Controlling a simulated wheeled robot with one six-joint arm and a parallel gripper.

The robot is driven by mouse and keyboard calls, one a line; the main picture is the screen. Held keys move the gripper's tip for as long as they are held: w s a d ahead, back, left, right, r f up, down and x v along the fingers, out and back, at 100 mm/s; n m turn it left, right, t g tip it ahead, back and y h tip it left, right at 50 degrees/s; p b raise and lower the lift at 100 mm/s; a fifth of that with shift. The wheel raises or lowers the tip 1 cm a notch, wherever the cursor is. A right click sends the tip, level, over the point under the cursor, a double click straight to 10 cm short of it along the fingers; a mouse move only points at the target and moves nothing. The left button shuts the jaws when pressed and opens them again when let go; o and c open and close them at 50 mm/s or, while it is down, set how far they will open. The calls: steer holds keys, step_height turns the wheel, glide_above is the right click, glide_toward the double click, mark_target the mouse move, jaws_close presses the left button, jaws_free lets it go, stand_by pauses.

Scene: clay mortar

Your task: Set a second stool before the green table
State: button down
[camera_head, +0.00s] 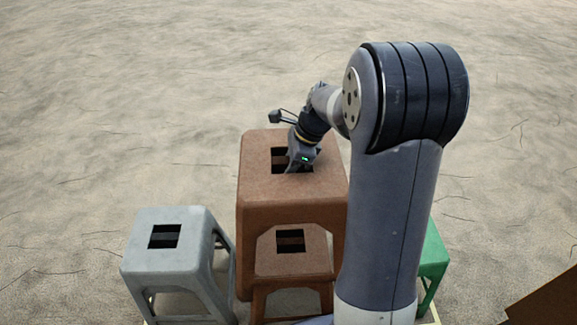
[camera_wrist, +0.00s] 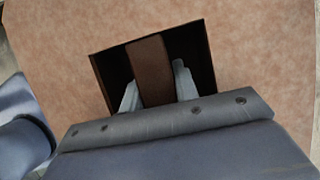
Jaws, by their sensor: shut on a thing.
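My gripper (camera_head: 297,168) reaches down into that hole. In the wrist view, the fingers (camera_wrist: 156,86) lie on both sides of the brown bar (camera_wrist: 150,70), shut on it.
A grey stool (camera_head: 190,220) stands at the left. A brown slanted surface (camera_head: 550,302) cuts into the lower right corner. The sandy ground (camera_head: 150,90) behind is clear.

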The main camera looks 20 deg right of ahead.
step_height(320, 180, up, 9)
steer(key=p, duration=0.8)
steer(key=shift+f, duration=0.1)
